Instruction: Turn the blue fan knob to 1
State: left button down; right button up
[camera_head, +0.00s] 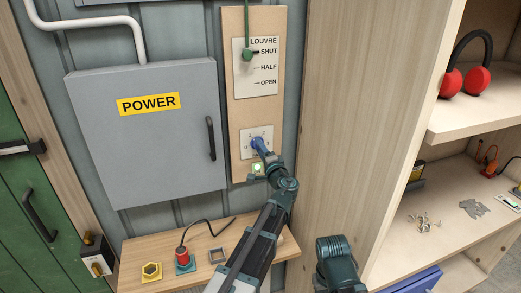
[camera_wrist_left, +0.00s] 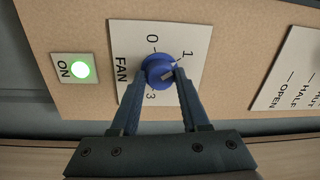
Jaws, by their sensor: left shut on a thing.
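The blue fan knob (camera_wrist_left: 157,64) sits on a white dial plate (camera_wrist_left: 183,32) in the left wrist view, with 0, 1 and 3 readable around it. My left gripper (camera_wrist_left: 159,76) is shut on the knob, one finger on each side. A pale mark on the knob points roughly toward the 1; I cannot tell whether it lines up exactly. In the head view the knob (camera_head: 258,144) shows on the wooden panel, partly hidden by my left gripper (camera_head: 264,150). My right gripper is not in view; only a part of my right arm shows at the bottom.
A lit green ON light (camera_wrist_left: 81,70) is beside the dial. The louvre plate (camera_head: 256,80) with its lever is above. A grey POWER box (camera_head: 165,150) stands left, a wooden shelf unit (camera_head: 345,120) right. A small bench (camera_head: 215,277) below holds sockets.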

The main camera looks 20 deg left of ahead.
pick_arm(q)
jog(key=shift+c, duration=2)
grip_release()
jog(key=v, duration=1.4)
jog(key=shift+b, duration=0.45)
jog(key=shift+w, duration=0.1)
